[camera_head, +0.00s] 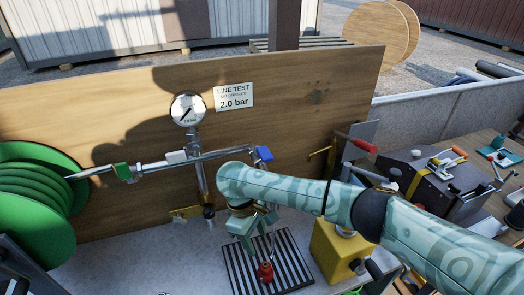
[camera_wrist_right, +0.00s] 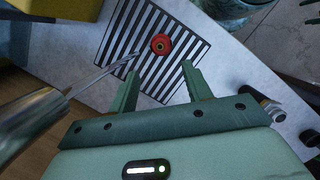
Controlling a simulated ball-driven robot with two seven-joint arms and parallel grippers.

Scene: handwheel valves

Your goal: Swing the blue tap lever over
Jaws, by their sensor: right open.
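The blue tap lever (camera_head: 264,153) sits at the right end of the horizontal metal pipe (camera_head: 225,153) on the wooden board. It does not show in the right wrist view. My right gripper (camera_head: 258,241) hangs below and in front of the lever, apart from it, over the slatted grate. In the right wrist view its two fingers (camera_wrist_right: 160,78) are spread with nothing between them. My right arm crosses just below the lever. My left gripper is in neither view.
A red knob-like part (camera_head: 265,273) sits on the dark grate (camera_head: 240,276). A pressure gauge (camera_head: 188,109), a green lever (camera_head: 122,171) and a green hose reel (camera_head: 35,245) stand left. A yellow block (camera_head: 335,250) and a red-handled lever (camera_head: 362,145) are right.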

